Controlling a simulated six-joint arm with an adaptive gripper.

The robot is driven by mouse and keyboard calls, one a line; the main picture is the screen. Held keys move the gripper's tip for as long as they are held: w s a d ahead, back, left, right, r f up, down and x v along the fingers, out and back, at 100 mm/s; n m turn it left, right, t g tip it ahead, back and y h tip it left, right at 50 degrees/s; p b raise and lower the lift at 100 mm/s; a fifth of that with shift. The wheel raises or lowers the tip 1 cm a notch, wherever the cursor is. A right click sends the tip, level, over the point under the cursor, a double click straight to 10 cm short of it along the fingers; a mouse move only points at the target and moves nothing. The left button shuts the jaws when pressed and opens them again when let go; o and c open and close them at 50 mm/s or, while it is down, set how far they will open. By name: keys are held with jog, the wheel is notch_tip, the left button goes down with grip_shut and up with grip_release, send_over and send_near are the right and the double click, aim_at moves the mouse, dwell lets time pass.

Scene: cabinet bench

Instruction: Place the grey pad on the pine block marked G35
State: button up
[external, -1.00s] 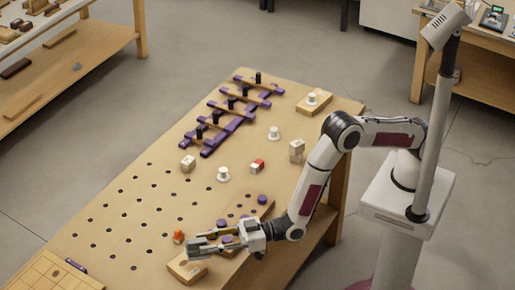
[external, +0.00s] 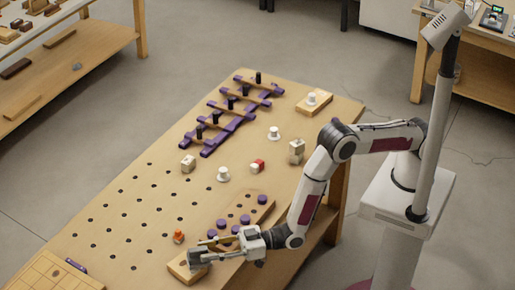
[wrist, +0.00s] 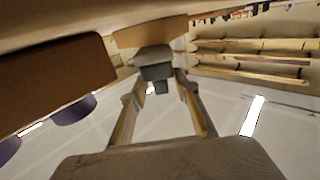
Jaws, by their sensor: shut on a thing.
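The grey pad (wrist: 156,68) is a small dark grey block between my fingertips in the wrist view; in the external view it is hard to separate from the fingers. My gripper (external: 203,256) is shut on it near the front edge of the bench. A pale wood block (external: 182,271) lies under and beside the fingertips, partly covered by them. In the wrist view, a pale wood block (wrist: 148,32) shows just beyond the pad, with a faint, unreadable mark at its left. I cannot tell whether pad and block touch.
A wooden board with purple pegs (external: 245,219) lies beside my gripper. An orange piece (external: 178,236) stands left of it. A purple rack (external: 222,133), white knobs (external: 223,174) and small blocks stand farther back. A gridded board (external: 48,275) lies at lower left.

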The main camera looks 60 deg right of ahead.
jog(key=shift+f, duration=0.1)
jog(key=o, duration=1.1)
jog(key=shift+s, duration=0.1)
jog(key=shift+v, duration=5.9)
jog(key=shift+d+r, duration=0.1)
jog(key=shift+r, duration=0.1)
